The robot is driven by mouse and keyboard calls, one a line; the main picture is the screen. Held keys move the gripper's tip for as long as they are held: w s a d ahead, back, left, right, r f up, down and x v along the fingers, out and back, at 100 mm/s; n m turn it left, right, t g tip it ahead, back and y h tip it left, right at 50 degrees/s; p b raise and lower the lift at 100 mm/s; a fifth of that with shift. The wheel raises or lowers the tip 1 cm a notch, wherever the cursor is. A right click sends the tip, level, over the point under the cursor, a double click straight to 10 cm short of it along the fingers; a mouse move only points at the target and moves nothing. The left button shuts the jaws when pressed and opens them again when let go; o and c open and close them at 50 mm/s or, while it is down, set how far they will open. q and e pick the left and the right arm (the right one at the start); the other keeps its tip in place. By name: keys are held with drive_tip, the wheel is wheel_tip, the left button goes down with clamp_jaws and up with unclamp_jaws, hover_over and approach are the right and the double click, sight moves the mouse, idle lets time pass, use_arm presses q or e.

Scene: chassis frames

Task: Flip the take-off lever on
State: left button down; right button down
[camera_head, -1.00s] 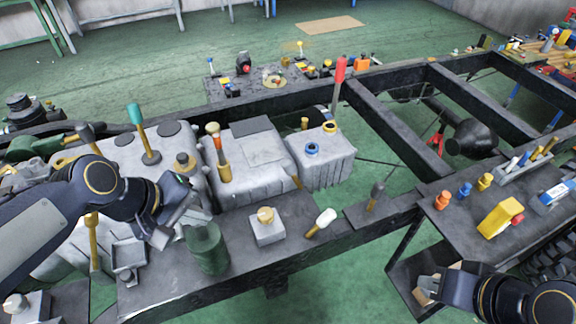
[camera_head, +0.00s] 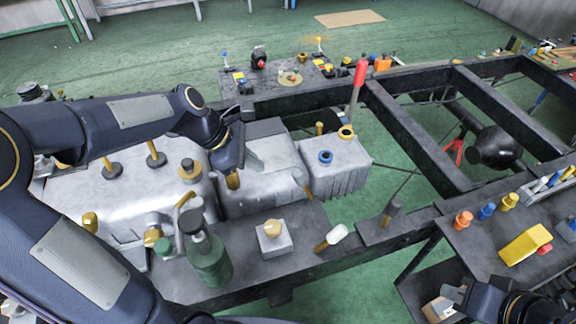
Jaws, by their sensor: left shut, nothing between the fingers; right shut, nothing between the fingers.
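I cannot tell which lever is the take-off lever. My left gripper (camera_head: 230,166) is shut and empty, pointing down over the grey housings, right at a brass lever base (camera_head: 233,181); it hides that lever's upper part, and I cannot tell if they touch. A red-handled lever (camera_head: 357,82) stands upright behind the right housing. A white-knobbed lever (camera_head: 333,237) and a dark-knobbed lever (camera_head: 391,210) lean on the front rail. Two brass lever stems (camera_head: 156,155) (camera_head: 110,166) have their tops hidden by my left arm. My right gripper (camera_head: 450,298) is shut at the lower right.
A green bottle (camera_head: 208,258) and a grey box with a brass knob (camera_head: 275,240) stand on the front rail. A side table (camera_head: 478,240) at the right holds a yellow block (camera_head: 525,244) and small coloured parts. The dark chassis frame (camera_head: 420,140) has open gaps.

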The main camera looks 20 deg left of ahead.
sight(304, 186)
use_arm(q)
drive_tip(key=shift+w+d+f+n, duration=0.1)
drive_tip(key=shift+w+f+n, duration=0.15)
drive_tip(key=shift+w, duration=0.3)
drive_tip(key=shift+w+d+f+n, duration=0.1)
drive_tip(key=shift+w+n, duration=0.25)
drive_tip(key=shift+w, duration=0.15)
use_arm(e)
drive_tip(key=shift+w, duration=0.3)
use_arm(q)
drive_tip(key=b+x, duration=0.1)
drive_tip(key=x, duration=0.9)
use_arm(e)
drive_tip(key=shift+f, duration=0.6)
